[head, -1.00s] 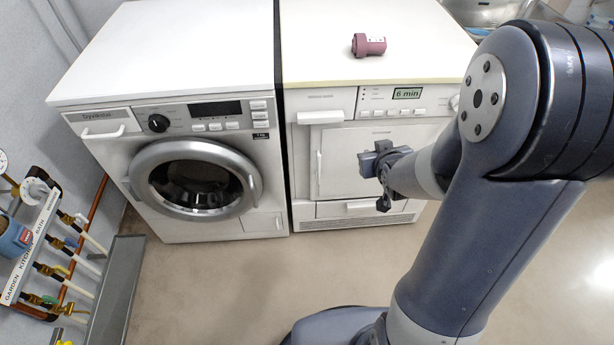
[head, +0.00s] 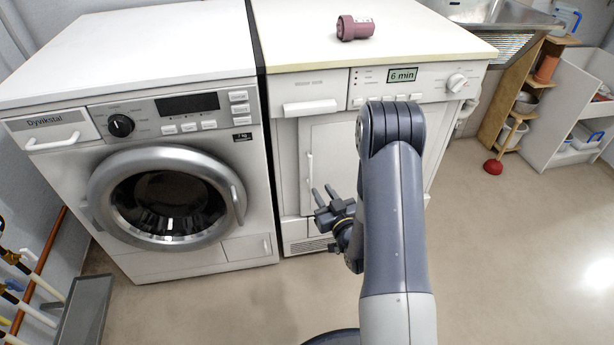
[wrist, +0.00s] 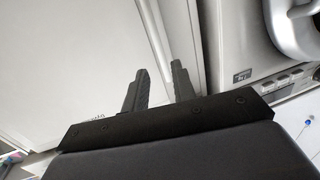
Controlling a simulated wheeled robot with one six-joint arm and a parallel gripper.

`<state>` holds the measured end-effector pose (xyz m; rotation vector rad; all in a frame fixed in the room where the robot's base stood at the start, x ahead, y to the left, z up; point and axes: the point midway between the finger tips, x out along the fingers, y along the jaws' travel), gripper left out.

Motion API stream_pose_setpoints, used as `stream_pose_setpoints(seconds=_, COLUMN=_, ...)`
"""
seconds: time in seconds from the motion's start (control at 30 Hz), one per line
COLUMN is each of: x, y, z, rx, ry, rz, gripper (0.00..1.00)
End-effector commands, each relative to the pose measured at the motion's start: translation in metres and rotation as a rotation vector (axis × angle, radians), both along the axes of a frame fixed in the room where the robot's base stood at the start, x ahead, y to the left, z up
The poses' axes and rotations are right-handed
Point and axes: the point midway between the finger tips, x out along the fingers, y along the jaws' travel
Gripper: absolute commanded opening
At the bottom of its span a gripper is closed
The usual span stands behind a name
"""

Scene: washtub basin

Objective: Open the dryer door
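The dryer (head: 345,127) is the white machine on the right. Its square door (head: 335,150) looks shut, with a slim vertical white handle (head: 310,172) along its left edge. My gripper (head: 322,190) is in front of the door's lower left, close to the handle's lower end in the picture. In the wrist view its two dark fingers (wrist: 160,82) are spread apart with nothing held between them. The white dryer door front (wrist: 70,55) fills the left there. A pale strip lies beyond the fingertips; I cannot tell if it is the handle. My arm hides the door's right side.
A washing machine (head: 150,150) with a round door (head: 168,197) stands just left of the dryer.

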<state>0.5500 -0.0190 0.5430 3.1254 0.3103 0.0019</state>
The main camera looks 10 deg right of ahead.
Motion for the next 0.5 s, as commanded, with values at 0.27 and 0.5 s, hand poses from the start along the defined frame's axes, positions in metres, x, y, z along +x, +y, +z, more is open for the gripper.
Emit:
stream_pose_setpoints(seconds=0.27, x=0.052, y=0.011, z=0.0, rx=0.0, ry=-0.004, rz=0.002, gripper=0.26)
stream_pose_setpoints(seconds=0.5, x=0.085, y=0.018, z=0.0, rx=0.0, ry=-0.001, rz=0.0, gripper=0.26)
